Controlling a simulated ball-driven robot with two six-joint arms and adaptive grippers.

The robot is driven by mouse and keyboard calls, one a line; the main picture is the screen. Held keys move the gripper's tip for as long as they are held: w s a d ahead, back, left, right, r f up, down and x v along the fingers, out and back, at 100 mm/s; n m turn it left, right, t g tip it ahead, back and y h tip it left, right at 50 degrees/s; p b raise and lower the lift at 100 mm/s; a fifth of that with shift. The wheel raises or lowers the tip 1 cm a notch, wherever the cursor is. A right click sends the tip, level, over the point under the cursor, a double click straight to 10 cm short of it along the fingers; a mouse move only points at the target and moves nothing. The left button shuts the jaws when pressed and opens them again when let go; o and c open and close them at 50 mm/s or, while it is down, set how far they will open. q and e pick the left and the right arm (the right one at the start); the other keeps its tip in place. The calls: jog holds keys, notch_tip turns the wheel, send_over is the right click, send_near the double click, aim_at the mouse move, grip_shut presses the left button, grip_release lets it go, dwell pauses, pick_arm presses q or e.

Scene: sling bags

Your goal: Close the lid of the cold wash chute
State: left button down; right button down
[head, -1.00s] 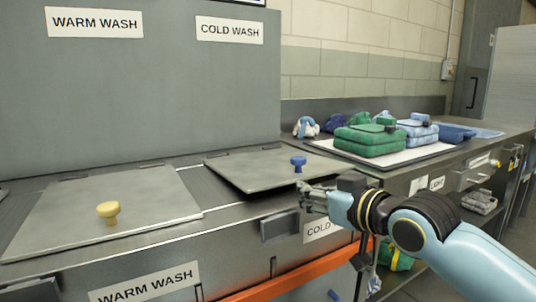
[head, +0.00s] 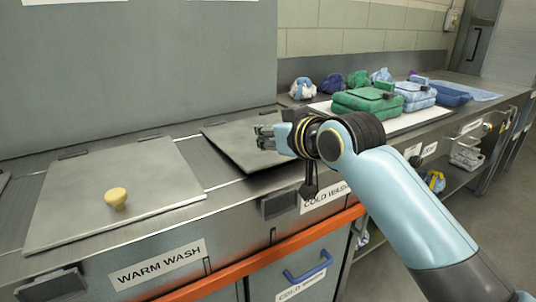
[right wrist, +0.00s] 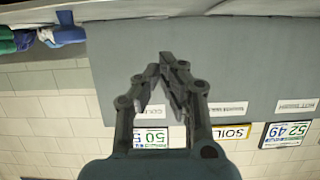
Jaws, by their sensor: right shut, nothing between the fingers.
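The cold wash chute lid (head: 228,142) is a grey metal plate with hinges at its back, right of the warm wash lid. It lies low over the counter, with a dark strip along its left edge; its front looks slightly raised. My right gripper (head: 264,137) is shut and empty over the lid's right part. Whether it touches the lid is unclear. My gripper and forearm hide the lid's right side and its blue knob. In the right wrist view the fingers (right wrist: 165,75) are shut before the grey back panel. My left gripper is not in view.
The warm wash lid (head: 140,185) with a yellow knob (head: 116,198) lies flat at left. Green folded bags (head: 365,103) and blue ones (head: 413,97) stand on the counter at right. An orange rail (head: 255,262) runs along the front. Floor at right is clear.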

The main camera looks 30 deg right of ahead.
notch_tip(320, 180, down, 3)
jog(key=shift+r, duration=0.1)
jog(key=shift+s+f, duration=0.15)
jog(key=shift+f, duration=0.45)
